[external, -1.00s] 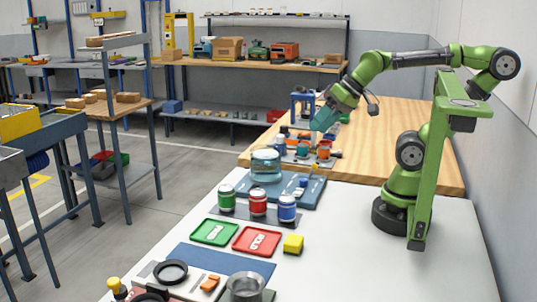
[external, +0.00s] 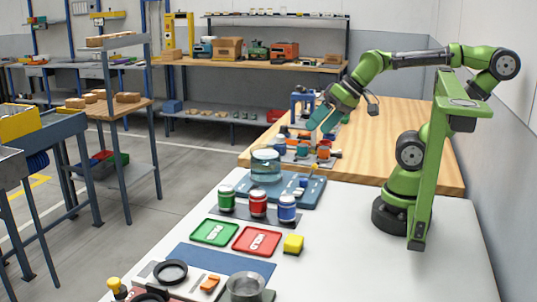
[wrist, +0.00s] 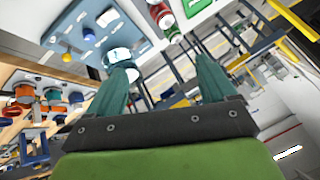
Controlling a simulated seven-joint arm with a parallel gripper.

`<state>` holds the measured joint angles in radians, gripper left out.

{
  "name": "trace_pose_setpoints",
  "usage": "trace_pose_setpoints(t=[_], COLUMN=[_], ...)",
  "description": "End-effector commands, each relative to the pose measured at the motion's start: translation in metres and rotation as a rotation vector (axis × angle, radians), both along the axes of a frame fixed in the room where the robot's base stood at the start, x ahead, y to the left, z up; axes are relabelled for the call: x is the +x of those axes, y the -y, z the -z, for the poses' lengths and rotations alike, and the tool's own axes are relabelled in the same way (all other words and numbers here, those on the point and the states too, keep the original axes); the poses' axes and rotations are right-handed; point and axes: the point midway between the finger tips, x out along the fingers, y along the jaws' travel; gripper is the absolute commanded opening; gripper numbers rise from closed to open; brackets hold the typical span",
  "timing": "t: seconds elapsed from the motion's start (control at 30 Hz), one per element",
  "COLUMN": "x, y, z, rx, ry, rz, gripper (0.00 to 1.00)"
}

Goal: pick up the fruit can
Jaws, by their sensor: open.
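Three jars or cans with pale lids stand in a row on a dark mat: a green one (external: 227,198), a red one (external: 258,204) and a blue one (external: 287,209). I cannot read their labels, so I cannot tell which is the fruit can. The red one (wrist: 160,14) also shows at the top of the wrist view. My gripper (external: 319,122) is in the air above the far part of the table, beyond and above the cans. In the wrist view its teal fingers (wrist: 162,62) are apart, with nothing held between them.
A clear, blue-tinted vessel (external: 265,166) stands on a blue board (external: 252,190) behind the cans. Small coloured jars (external: 323,152) crowd the wooden bench beyond. The white tabletop at right is clear.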

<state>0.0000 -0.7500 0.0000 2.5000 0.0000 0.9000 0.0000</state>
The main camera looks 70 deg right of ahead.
Motion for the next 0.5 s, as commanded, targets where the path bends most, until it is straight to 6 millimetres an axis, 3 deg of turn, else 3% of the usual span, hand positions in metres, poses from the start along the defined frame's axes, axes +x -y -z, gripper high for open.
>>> trace_pose_setpoints(t=[0.17,0.33,0.5], x=[0.001,0.012,0.034], y=[0.001,-0.002,-0.014], z=[0.002,0.016,0.032], rx=[0.0,-0.04,-0.282], ry=[-0.007,-0.087,-0.187], rz=[0.004,-0.013,-0.366], gripper=[0.84,0.84,0.84])
